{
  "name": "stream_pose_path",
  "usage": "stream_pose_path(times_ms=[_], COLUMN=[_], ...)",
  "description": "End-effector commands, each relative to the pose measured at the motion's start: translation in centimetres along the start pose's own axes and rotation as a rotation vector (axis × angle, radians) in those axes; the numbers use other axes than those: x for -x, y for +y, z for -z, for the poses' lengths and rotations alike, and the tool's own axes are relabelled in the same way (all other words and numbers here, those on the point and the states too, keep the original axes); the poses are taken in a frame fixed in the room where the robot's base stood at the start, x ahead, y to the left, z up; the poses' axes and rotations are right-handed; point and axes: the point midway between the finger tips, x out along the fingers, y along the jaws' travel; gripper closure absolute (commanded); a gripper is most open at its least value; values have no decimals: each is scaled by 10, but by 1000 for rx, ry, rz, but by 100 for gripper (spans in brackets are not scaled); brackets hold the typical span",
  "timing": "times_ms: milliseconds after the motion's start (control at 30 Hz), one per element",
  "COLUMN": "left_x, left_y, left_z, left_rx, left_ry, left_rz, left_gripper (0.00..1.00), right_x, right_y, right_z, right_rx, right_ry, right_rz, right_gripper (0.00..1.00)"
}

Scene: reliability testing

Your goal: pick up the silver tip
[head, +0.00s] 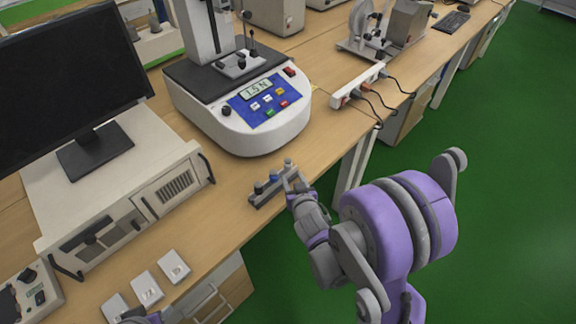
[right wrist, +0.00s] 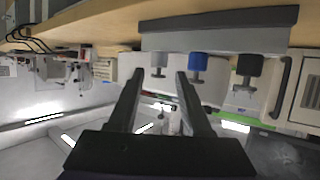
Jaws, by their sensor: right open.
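The silver tip (head: 288,164) stands at the far end of a small grey rack (head: 262,199) near the table's front edge. Beside it in the rack are a blue tip (head: 273,178) and a black tip (head: 258,187). My right gripper (head: 295,181) is at the silver tip's end of the rack. In the right wrist view, its open fingers (right wrist: 159,76) point at the rack, with the silver tip (right wrist: 158,66) in line with the gap between them. The blue tip (right wrist: 197,66) is just past the right finger. Contact cannot be told.
A force tester (head: 250,110) reading 1.5 N stands behind the rack. A monitor (head: 60,80) on a white instrument case (head: 110,200) is at left. Several white switch plates (head: 147,288) lie in front. A power strip (head: 358,88) with cables is at the back right.

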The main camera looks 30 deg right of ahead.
Motion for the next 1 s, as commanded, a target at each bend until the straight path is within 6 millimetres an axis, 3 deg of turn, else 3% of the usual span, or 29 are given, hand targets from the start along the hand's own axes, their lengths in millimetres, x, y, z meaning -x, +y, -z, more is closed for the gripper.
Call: stream_pose_path(times_ms=[267,500,833,1000], left_x=[1,5,5,5], left_y=[0,0,0,0], left_z=[1,4,4,4], left_rx=[0,0,0,0], left_ry=[1,3,3,3], left_rz=[0,0,0,0], left_gripper=[50,50,50,50], right_x=[-25,-60,-68,-68], right_y=[0,1,1,1], right_z=[1,2,2,2], right_rx=[0,1,1,1], right_ry=[0,0,-1,-1], right_rz=[0,-1,0,0], right_gripper=[51,51,51,80])
